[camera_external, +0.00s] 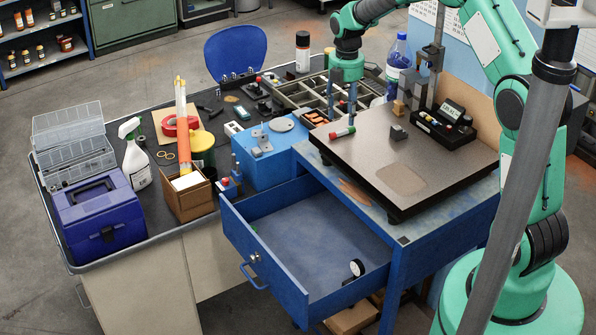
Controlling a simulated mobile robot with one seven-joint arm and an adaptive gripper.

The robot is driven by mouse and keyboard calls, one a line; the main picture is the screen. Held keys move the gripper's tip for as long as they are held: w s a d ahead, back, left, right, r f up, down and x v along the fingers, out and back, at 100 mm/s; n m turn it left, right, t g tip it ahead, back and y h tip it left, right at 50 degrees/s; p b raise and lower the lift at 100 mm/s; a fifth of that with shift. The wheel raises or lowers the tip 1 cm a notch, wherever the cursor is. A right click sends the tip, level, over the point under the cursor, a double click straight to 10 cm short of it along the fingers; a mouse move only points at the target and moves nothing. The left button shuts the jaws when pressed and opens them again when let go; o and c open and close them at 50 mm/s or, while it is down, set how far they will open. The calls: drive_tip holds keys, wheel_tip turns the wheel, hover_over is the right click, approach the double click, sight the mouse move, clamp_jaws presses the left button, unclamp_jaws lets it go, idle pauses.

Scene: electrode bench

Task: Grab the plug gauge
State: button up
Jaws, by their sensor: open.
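The plug gauge (342,132) is a small light cylinder with a red part and a green part. It lies near the back left edge of the dark surface plate (400,170). My gripper (341,112) points down above the plug gauge, its two fingers apart and nothing seen between them. The fingertips are close over the gauge; whether they touch it or reach around it I cannot tell.
Small blocks (398,132) and a black instrument with a display (446,122) stand on the plate to the right. Below, a blue drawer (290,250) is open with a round dial (357,268) in it. A sectioned tray (300,97) lies behind. The plate's front is clear.

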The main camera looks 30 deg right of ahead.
sight(349, 130)
drive_tip(key=shift+f, duration=0.1)
drive_tip(key=shift+d+f, duration=0.15)
drive_tip(key=shift+f, duration=2.35)
clamp_jaws()
